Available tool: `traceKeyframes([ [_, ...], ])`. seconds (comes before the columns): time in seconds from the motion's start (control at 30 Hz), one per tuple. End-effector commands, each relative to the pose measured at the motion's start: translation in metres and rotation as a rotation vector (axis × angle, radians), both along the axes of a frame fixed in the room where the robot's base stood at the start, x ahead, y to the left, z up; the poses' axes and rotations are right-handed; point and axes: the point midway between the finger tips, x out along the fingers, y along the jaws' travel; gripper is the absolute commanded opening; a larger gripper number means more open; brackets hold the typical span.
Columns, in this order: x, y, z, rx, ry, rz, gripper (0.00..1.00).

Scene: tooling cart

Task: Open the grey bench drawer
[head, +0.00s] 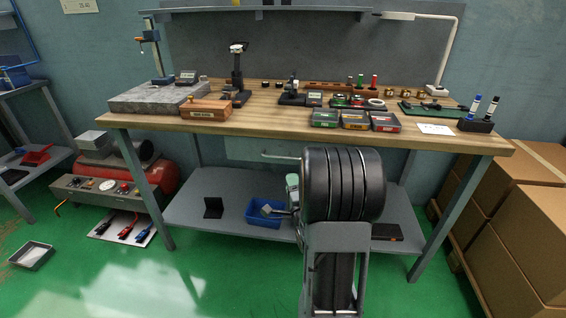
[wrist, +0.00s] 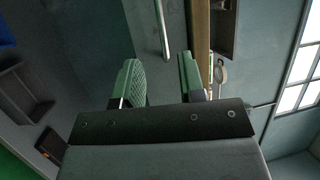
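The grey bench drawer (head: 245,149) hangs under the wooden bench top, its front facing me; it looks closed. Its pale bar handle (head: 278,157) runs level across the front, and my arm covers its right part. In the wrist view the drawer front (wrist: 142,30) fills the upper middle, with the handle (wrist: 163,32) standing out from it. My gripper (wrist: 163,82) is open and empty, its two green fingers either side of the handle's line. The handle lies beyond the fingertips, apart from them. In the head view my gripper (head: 292,183) is mostly hidden behind my arm.
The wooden bench top (head: 270,121) above carries several tools and boxes; its edge (wrist: 202,45) is close to one finger in the wrist view. Below is a grey shelf (head: 190,198) with a blue bin (head: 263,215). Cardboard boxes (head: 535,205) stand at right.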

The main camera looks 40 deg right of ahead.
Motion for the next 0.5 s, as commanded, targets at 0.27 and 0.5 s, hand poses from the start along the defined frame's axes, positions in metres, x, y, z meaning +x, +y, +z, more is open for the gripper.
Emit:
traceKeyframes([
  [0.27,0.05,-0.018,0.01,-0.001,-0.003,0.001,0.37],
  [0.5,0.087,-0.032,0.016,-0.001,0.0,0.001,0.37],
])
